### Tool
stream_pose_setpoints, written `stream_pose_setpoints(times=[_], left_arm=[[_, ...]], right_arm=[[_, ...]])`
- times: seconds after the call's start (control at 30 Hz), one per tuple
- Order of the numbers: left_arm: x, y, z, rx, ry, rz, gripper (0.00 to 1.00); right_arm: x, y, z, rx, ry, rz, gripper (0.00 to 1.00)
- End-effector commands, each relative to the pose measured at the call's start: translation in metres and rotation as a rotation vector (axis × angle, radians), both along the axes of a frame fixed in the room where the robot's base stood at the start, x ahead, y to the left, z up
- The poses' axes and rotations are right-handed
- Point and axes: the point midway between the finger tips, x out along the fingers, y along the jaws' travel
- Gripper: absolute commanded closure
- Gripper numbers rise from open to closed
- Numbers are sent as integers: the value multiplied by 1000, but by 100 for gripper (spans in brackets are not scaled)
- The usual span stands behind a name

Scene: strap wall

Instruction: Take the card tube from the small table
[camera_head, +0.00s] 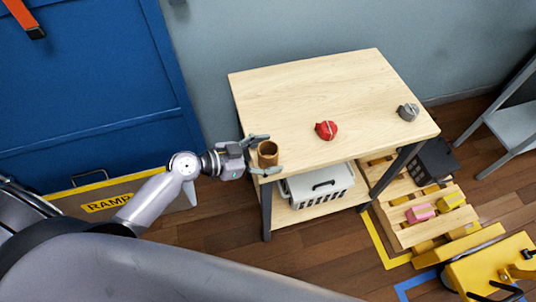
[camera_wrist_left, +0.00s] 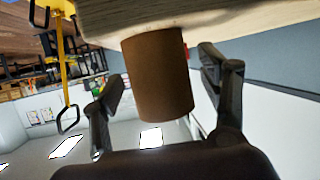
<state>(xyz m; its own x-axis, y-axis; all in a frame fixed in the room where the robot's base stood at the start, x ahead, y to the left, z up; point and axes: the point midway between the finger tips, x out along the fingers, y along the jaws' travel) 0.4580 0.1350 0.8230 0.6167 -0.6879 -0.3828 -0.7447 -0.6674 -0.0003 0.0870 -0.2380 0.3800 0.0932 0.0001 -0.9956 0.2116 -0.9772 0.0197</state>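The brown card tube (camera_head: 267,154) stands upright near the left front corner of the small table (camera_head: 318,91), which has a light wood top. My left gripper (camera_head: 262,154) comes in from the left, its two fingers spread on either side of the tube. In the left wrist view the tube (camera_wrist_left: 158,72) sits between the open fingers (camera_wrist_left: 165,85), with a visible gap on both sides. The tube's end meets the wooden table surface (camera_wrist_left: 195,18) there. My right gripper is not in view.
A red object (camera_head: 326,130) and a grey object (camera_head: 408,112) lie on the tabletop. A white basket (camera_head: 318,187) is on the lower shelf. A wooden pallet (camera_head: 425,232) with small blocks stands right of the table. The tabletop's back half is clear.

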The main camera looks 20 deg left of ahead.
Motion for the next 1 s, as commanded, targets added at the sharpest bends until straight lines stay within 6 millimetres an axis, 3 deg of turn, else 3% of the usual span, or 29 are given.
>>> stream_pose_setpoints(times=[0.6,1.0], left_arm=[[0,0,0,0,0,1,74],[0,1,8,0,-3,-1,75]], right_arm=[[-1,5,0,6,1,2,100],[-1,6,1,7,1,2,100]])
